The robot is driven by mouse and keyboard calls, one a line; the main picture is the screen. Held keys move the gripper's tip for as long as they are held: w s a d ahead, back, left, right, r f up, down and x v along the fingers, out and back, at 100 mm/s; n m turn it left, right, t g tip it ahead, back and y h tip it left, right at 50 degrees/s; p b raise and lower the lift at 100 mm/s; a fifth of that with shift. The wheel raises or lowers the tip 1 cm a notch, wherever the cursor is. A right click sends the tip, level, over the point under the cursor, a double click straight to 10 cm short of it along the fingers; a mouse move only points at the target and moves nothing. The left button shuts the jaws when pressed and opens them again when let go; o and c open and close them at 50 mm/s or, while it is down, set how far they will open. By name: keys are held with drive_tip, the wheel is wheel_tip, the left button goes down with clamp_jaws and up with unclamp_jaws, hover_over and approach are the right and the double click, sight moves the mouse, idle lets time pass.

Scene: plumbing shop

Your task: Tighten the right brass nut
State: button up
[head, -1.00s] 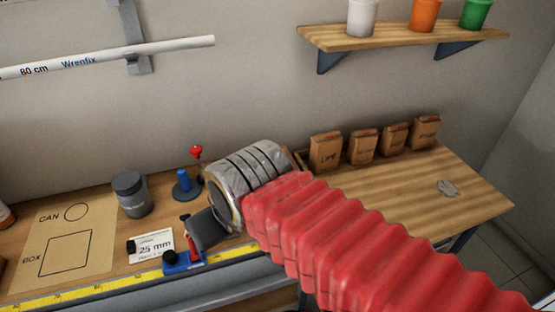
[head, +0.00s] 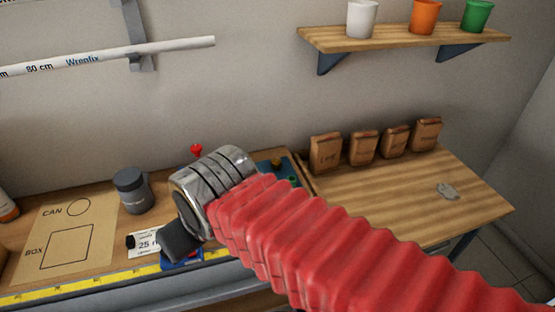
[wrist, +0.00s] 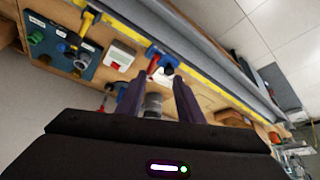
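A blue-green panel (head: 288,168) with small fittings shows partly behind my arm in the head view; a brass-coloured piece (head: 277,162) sits on it. The panel is also at the upper left of the wrist view (wrist: 82,73), with blue, green and yellow-brass fittings (wrist: 61,47). They are too small to tell which one is the right brass nut. My gripper (wrist: 167,88) has its two dark fingers apart, with nothing held between them, and is away from the panel. In the head view my gripper (head: 180,242) hangs over the bench front, near the blue stand.
A grey can (head: 132,191) stands on the bench beside a marked board (head: 103,230). A 25 mm card (head: 145,243), a blue stand (head: 182,262) and a red-topped lever (head: 196,150) are near my gripper. A yellow tape runs along the front edge (head: 80,288). Paper bags (head: 325,152) stand right.

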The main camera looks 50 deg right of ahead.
drive_tip(key=o, duration=0.3)
drive_tip(key=shift+w+d+r, duration=0.15)
drive_tip(key=shift+w+d, duration=0.05)
drive_tip(key=shift+w, duration=0.05)
drive_tip(key=g, duration=0.1)
hover_over(277, 162)
drive_tip(key=s, duration=0.6)
wheel_tip(277, 162, down, 4)
drive_tip(key=shift+w+d+r, duration=0.1)
drive_tip(key=shift+w+r, duration=0.05)
drive_tip(key=x, duration=1.4)
drive_tip(key=shift+r, duration=0.1)
